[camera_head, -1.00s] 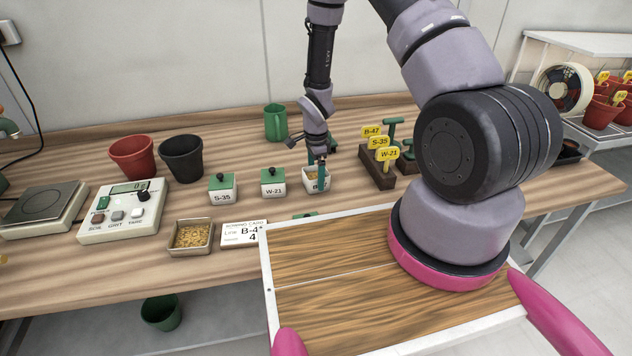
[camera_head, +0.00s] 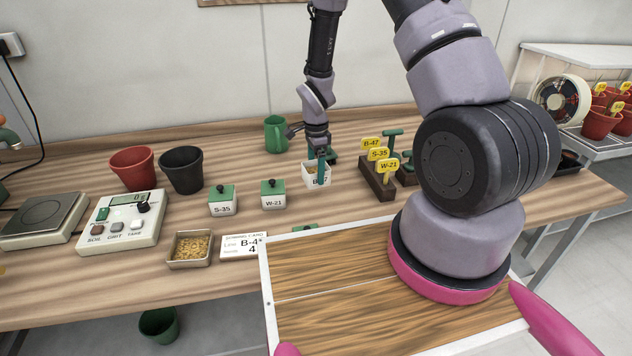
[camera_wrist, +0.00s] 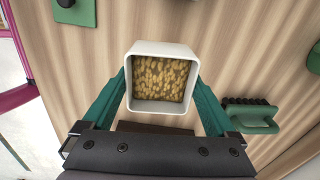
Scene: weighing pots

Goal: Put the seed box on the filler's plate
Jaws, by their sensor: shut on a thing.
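My gripper (camera_head: 319,160) is shut on the small white seed box (camera_head: 317,178), whose label is partly covered by a finger. In the wrist view, the green fingers of my gripper (camera_wrist: 162,105) press the box (camera_wrist: 133,88) from both sides. It is open on top and holds tan seeds (camera_wrist: 160,78). In the head view the box appears raised a little above the table. A dark square plate (camera_head: 38,210) with a round mark, likely the filler's, lies at the far left. It looks empty and sits beside a console (camera_head: 120,222) marked SOIL, GRIT and TARE.
Lidded boxes S-35 (camera_head: 222,203) and W-21 (camera_head: 273,196) stand left of my gripper. A seed tray (camera_head: 190,250), red pot (camera_head: 132,168) and black pot (camera_head: 182,170) stand farther left. A green mug (camera_head: 276,134) is behind; yellow tags in a rack (camera_head: 377,178) stand right.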

